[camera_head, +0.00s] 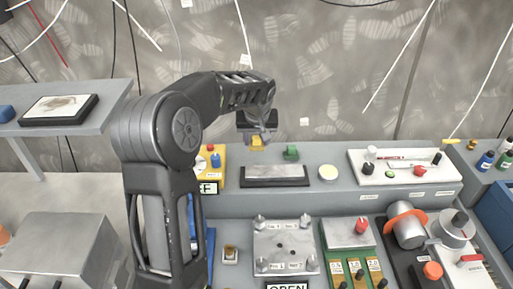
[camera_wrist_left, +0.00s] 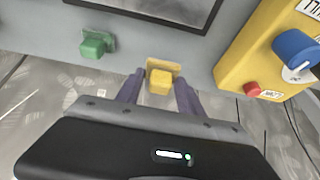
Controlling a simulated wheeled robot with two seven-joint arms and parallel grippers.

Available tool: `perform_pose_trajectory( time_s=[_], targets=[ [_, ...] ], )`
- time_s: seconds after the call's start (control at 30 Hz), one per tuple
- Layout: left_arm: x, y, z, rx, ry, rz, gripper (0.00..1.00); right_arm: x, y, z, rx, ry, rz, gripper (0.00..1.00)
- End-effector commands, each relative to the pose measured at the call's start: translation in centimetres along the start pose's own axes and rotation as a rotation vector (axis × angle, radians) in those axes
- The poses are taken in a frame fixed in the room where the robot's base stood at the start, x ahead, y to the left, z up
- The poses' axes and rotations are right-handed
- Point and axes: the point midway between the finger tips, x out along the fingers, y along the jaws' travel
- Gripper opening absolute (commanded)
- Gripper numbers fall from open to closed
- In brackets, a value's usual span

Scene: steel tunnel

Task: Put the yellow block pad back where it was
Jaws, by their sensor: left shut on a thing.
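The yellow block pad (camera_head: 257,142) is between the fingertips of my left gripper (camera_head: 257,132), above the back of the grey bench, left of a green block (camera_head: 291,152). In the left wrist view the yellow block pad (camera_wrist_left: 161,82) sits between the two fingers of my left gripper (camera_wrist_left: 159,90), which is shut on it. The green block (camera_wrist_left: 95,46) stands apart from it, to the left. I cannot tell whether the pad touches the shelf surface. My right gripper is not in view.
A black-framed grey plate (camera_head: 275,176) lies in front of the pad. A yellow box (camera_head: 210,175) with a blue knob and red button (camera_wrist_left: 252,89) stands close beside.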

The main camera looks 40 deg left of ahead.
Motion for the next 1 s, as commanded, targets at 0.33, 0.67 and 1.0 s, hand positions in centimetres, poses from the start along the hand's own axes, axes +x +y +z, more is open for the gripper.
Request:
perform_pose_trajectory(
  time_s=[0.33,0.67,1.0],
  targets=[
    [3.2,0.0,1.4,-0.001,-0.001,0.000,0.00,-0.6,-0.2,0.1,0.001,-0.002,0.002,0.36],
    [3.6,0.0,1.5,0.000,0.000,0.000,0.00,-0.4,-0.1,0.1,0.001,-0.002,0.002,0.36],
    [3.7,0.0,1.6,0.000,0.000,0.000,0.65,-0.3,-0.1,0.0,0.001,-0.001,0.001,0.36]
  ],
)
